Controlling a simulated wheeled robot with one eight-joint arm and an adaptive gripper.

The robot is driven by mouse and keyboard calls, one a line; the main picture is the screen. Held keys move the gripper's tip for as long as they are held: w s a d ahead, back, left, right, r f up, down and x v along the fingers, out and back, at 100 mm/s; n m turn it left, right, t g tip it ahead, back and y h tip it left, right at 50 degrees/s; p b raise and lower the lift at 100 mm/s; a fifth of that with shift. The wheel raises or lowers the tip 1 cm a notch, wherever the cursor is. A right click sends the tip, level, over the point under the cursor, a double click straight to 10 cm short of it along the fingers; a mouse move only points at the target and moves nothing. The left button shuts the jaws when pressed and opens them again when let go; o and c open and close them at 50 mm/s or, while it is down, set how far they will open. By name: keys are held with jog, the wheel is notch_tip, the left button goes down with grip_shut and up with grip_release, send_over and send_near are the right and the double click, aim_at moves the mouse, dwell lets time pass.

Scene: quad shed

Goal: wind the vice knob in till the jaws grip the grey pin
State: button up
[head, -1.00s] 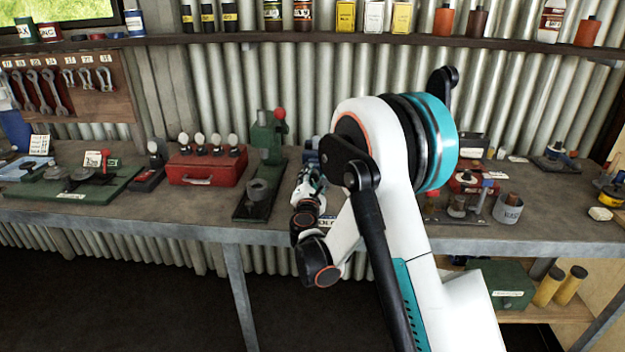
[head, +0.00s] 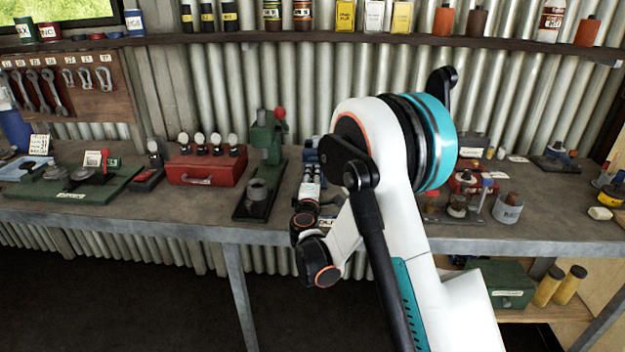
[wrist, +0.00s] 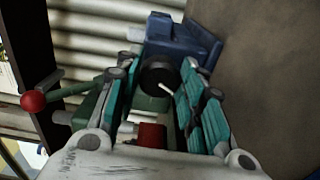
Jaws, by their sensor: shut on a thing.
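The blue vice (wrist: 185,42) fills the top middle of the wrist view; in the head view only a bit of its blue body (head: 312,148) shows behind my arm. The round black knob (wrist: 158,74), with a pale line on its face, is on the near side of the vice. My gripper (wrist: 161,84) has its teal-padded fingers on either side of the knob and is shut on it. In the head view the gripper (head: 311,172) is small and partly hidden by my wrist. I cannot make out the grey pin or the vice jaws.
A green press (head: 267,140) stands close left of the vice; its red-balled lever (wrist: 34,100) shows in the wrist view. A red case (head: 205,168) with dials is further left. A tin (head: 508,208) and small parts stand right of my arm. The bench front is mostly clear.

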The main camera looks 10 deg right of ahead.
jog(key=shift+m, duration=0.7)
jog(key=shift+f, duration=0.1)
jog(key=o, duration=1.1)
jog(key=shift+c, duration=0.2)
jog(key=shift+s, duration=0.15)
jog(key=v, duration=1.1)
jog(key=shift+s+a, duration=0.1)
jog(key=shift+s, duration=0.25)
